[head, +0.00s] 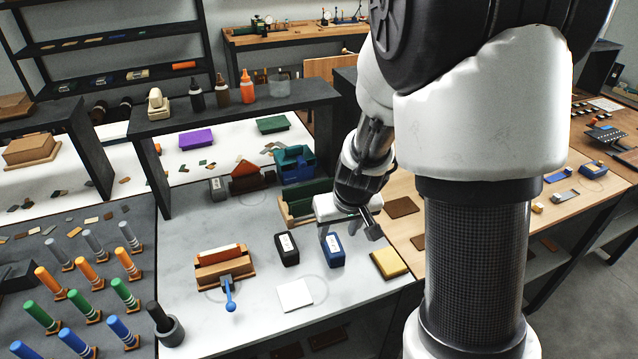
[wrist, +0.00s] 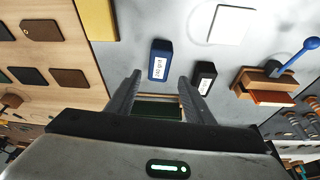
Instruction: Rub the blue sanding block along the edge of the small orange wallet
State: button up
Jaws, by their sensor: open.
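The blue sanding block (head: 332,250) stands on the grey bench top with a white label on it. It also shows in the wrist view (wrist: 161,58), just beyond my fingertips and roughly between their lines. My gripper (head: 348,230) is open and empty above the bench, close to the block; no contact is visible. Its two fingers show spread in the wrist view (wrist: 160,80). The small orange wallet (head: 220,254) sits in a wooden holder (head: 224,273) to the left, its upper part showing and its lower part hidden. The wallet also shows in the wrist view (wrist: 271,98).
A black labelled block (head: 287,250) stands left of the blue one. A blue ball-ended handle (head: 229,292) projects in front of the wooden holder. A white square (head: 295,295) lies in front, and a yellow block (head: 389,264) lies right. A green box (head: 304,203) stands behind my gripper.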

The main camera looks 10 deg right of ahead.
aim_at(334, 246)
jog(key=b+x, duration=0.6)
jog(key=x, duration=0.2)
jog(key=shift+f, duration=0.4)
jog(key=shift+r, duration=0.3)
jog(key=shift+c, duration=1.2)
jog(key=c, duration=0.9)
jog(key=shift+r+p, duration=2.4)
jog(key=shift+r, duration=0.2)
jog(key=o, duration=0.8)
jog(key=shift+c, duration=0.2)
jog(key=c, duration=0.7)
jog(key=shift+c, duration=0.3)
